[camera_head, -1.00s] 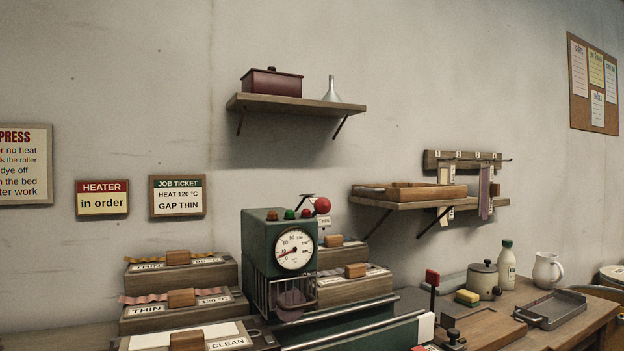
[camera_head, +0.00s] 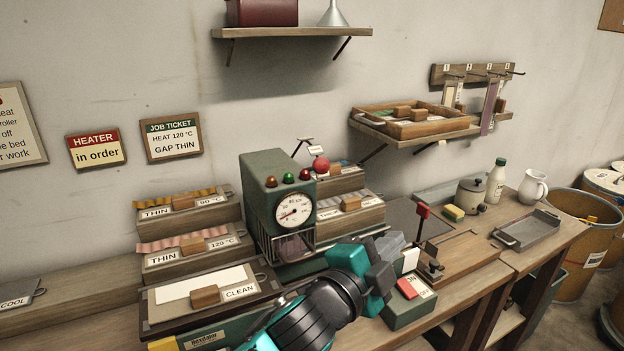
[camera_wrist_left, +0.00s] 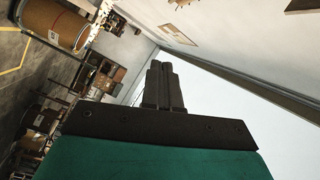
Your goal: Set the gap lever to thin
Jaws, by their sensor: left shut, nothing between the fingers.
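The green press (camera_head: 267,205) with its round dial stands at the middle of the bench. A lever with a red ball (camera_head: 320,164) rises at its upper right, beside small white tags too small to read. I cannot tell from the pictures which is the gap lever. My left gripper (camera_head: 392,245) is shut and empty in front of the press's right side, apart from both levers. Its closed fingers also show in the left wrist view (camera_wrist_left: 162,88). My right gripper is out of view.
The job ticket (camera_head: 172,139) reads heat 120 °C, gap thin. A box with a red button (camera_head: 408,288) sits just right of my gripper. A pot (camera_head: 471,195) and grey tray (camera_head: 527,230) stand farther right.

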